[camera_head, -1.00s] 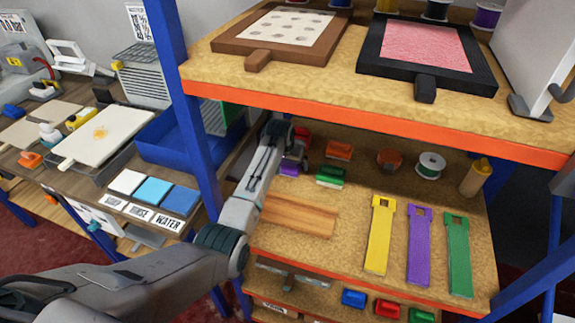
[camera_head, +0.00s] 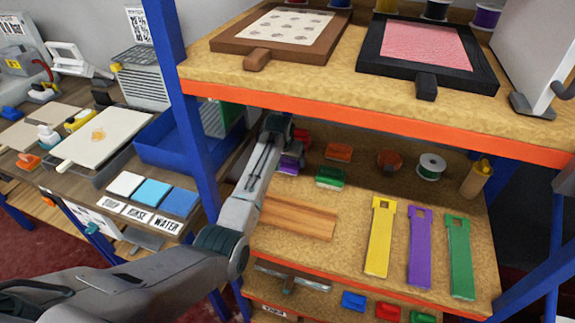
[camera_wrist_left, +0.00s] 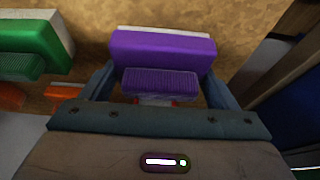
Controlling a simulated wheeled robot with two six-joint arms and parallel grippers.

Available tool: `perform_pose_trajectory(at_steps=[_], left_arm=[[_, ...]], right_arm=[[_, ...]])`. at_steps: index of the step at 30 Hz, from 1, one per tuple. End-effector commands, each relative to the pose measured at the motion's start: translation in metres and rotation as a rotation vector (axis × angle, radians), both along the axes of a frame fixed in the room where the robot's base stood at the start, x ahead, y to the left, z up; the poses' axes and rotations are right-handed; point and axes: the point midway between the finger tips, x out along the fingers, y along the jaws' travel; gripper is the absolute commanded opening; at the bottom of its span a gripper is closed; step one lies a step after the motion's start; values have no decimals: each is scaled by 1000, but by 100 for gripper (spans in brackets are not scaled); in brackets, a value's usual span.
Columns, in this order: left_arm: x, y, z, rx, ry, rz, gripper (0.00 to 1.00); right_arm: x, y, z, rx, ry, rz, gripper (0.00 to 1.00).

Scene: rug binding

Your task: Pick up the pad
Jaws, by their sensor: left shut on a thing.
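A purple block-shaped pad (camera_head: 289,164) with a ridged grip and a pale far edge is at the back left of the middle shelf. It fills the middle of the left wrist view (camera_wrist_left: 163,52). My left gripper (camera_wrist_left: 160,82) has a finger on each side of the pad and is shut on it. In the head view my left gripper and wrist (camera_head: 283,140) partly cover the pad. Whether the pad touches the shelf is hard to tell. My right gripper is not in view.
A green block (camera_head: 330,177) sits close to the right of the pad, with an orange block (camera_head: 339,152) behind. The upper shelf's orange edge (camera_head: 380,128) hangs above my arm. A blue post (camera_head: 185,110) stands left. A wooden strip (camera_head: 298,218) lies in front.

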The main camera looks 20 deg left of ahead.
Motion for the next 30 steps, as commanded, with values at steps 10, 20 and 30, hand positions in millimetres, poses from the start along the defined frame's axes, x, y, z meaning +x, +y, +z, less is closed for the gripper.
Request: perform_pose_trajectory(at_steps=[10,20,30], left_arm=[[-59,-13,16,-2,-3,-1,55],[-126,-27,24,-1,-3,0,55],[-155,-33,29,0,-1,0,55]], right_arm=[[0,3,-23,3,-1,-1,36],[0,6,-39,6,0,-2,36],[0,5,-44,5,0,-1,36]])
